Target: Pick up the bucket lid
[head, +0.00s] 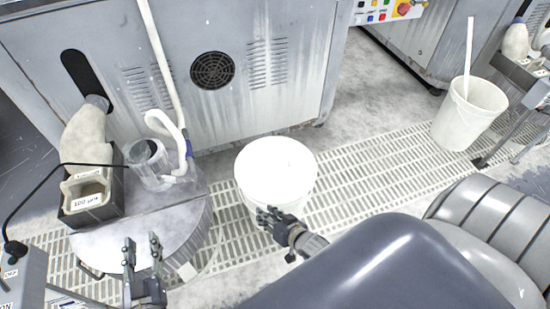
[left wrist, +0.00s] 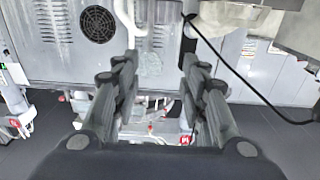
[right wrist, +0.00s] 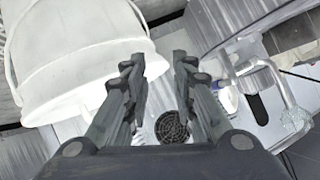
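The white bucket lid (head: 277,163) lies on top of a white bucket (head: 262,199) on the floor, in the middle of the head view. The bucket also fills the upper left of the right wrist view (right wrist: 75,45). My right gripper (head: 268,215) is open and empty. It is at the near side of the bucket, below the lid's near edge in the picture; I cannot tell whether it touches. My left gripper (head: 141,246) is open and empty, left of the bucket, in front of the round grey drum. The left wrist view does not clearly show the lid.
A round grey drum (head: 150,228) at left carries a clear jug (head: 150,163) and a beige bottle in a dark holder (head: 95,205). A grey machine cabinet (head: 215,100) stands behind the bucket. An open white bucket (head: 465,120) with a stick stands at right. Grated floor (head: 370,180) lies between the buckets.

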